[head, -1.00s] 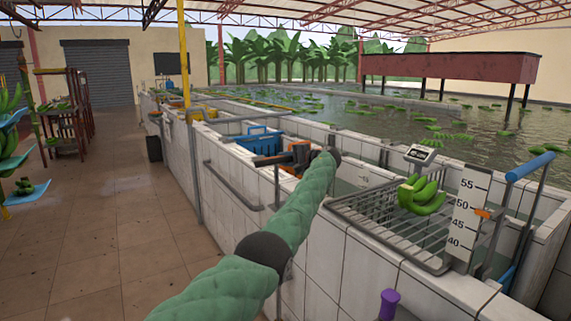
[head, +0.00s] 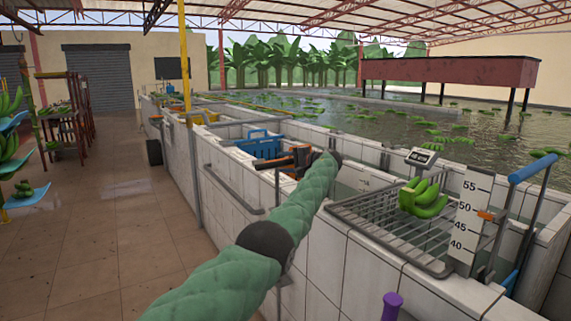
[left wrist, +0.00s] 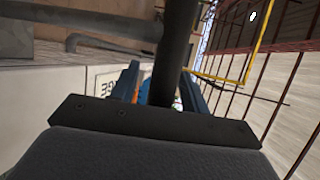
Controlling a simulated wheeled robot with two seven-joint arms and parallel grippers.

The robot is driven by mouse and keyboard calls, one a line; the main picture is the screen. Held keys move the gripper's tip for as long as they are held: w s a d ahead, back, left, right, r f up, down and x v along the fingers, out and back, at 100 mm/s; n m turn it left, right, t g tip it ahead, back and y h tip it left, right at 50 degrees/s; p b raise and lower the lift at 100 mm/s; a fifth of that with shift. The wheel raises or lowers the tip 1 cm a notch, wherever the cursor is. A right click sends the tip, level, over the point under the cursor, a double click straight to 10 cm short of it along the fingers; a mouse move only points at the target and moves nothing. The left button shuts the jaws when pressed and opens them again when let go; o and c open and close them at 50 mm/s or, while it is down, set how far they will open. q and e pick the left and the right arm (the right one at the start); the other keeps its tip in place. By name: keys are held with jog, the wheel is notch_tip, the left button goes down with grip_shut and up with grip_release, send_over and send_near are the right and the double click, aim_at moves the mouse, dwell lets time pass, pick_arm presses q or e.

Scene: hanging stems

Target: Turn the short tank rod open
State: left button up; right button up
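My left gripper (head: 262,161) is at the tank wall at the end of my green-sleeved arm, pointing left. In the left wrist view its two blue fingers (left wrist: 161,88) stand apart. A dark rod (left wrist: 176,45) crosses that view from the top down to the gap, closer to the right finger; I cannot tell whether it touches either finger. In the head view a thin grey upright rod (head: 277,188) stands just below the gripper on the near side of the wall. I cannot tell for sure which rod is the short tank rod. My right gripper is out of view.
A blue crate (head: 260,142) sits behind the gripper. A metal rack (head: 390,232) with green bananas (head: 428,203) and a marked scale board (head: 467,222) is at right. A purple knob (head: 391,304) is in front. The floor at left (head: 95,235) has free room.

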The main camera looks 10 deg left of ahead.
pick_arm(q)
jog(key=shift+s+d+r, duration=0.1)
jog(key=shift+s+d, duration=0.1)
jog(key=shift+d, duration=0.35)
jog(key=v, duration=0.6)
jog(key=shift+s+d+r+b, duration=0.1)
jog(key=shift+s+d+b, duration=0.1)
jog(key=shift+b, duration=0.1)
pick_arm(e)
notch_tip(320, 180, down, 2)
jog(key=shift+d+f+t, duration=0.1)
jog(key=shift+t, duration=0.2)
